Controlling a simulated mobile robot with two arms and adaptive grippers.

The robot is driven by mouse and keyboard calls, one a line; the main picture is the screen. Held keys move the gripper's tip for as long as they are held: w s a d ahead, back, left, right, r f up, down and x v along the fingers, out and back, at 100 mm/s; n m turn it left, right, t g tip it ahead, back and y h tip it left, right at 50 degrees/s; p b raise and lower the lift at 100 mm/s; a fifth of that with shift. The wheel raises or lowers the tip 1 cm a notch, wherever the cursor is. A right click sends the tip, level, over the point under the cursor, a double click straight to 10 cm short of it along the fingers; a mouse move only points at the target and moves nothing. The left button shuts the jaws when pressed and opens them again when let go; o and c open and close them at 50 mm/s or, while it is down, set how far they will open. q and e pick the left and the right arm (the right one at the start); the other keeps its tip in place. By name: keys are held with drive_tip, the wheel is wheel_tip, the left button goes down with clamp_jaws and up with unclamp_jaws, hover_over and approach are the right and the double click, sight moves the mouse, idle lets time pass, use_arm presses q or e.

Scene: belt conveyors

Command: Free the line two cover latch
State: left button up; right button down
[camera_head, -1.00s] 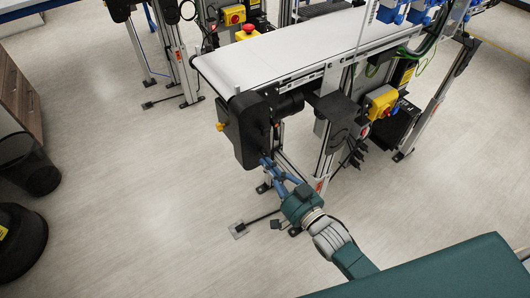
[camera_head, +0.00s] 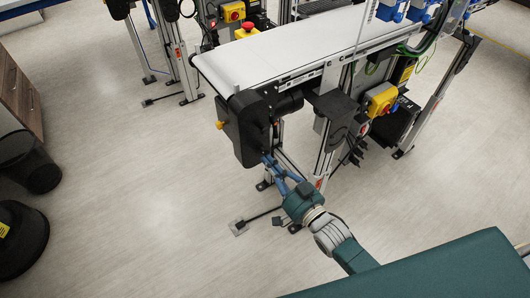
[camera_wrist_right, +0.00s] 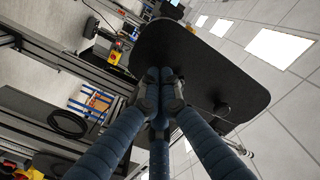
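The black cover (camera_head: 242,128) is a rounded housing at the near end of the white belt conveyor (camera_head: 285,52). A small orange knob (camera_head: 220,125) sticks out of its left side; I cannot tell whether it is the latch. My right gripper (camera_head: 266,159) is at the cover's lower right edge. In the right wrist view the cover (camera_wrist_right: 210,75) is a dark rounded panel just beyond the fingertips. The blue-sleeved fingers (camera_wrist_right: 160,85) are drawn together and look shut, with nothing seen between them. Whether they touch the cover is unclear. My left gripper is not in view.
A yellow switch box (camera_head: 381,100) is mounted below the conveyor's right side. Conveyor legs and a floor foot (camera_head: 238,228) stand near my right arm. A red emergency button (camera_head: 246,29) sits behind the belt. Black bins (camera_head: 30,165) are at far left. Floor between is clear.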

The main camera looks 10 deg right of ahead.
drive_tip(key=p+v, duration=0.2)
drive_tip(key=v, duration=0.4)
drive_tip(key=shift+f, duration=0.25)
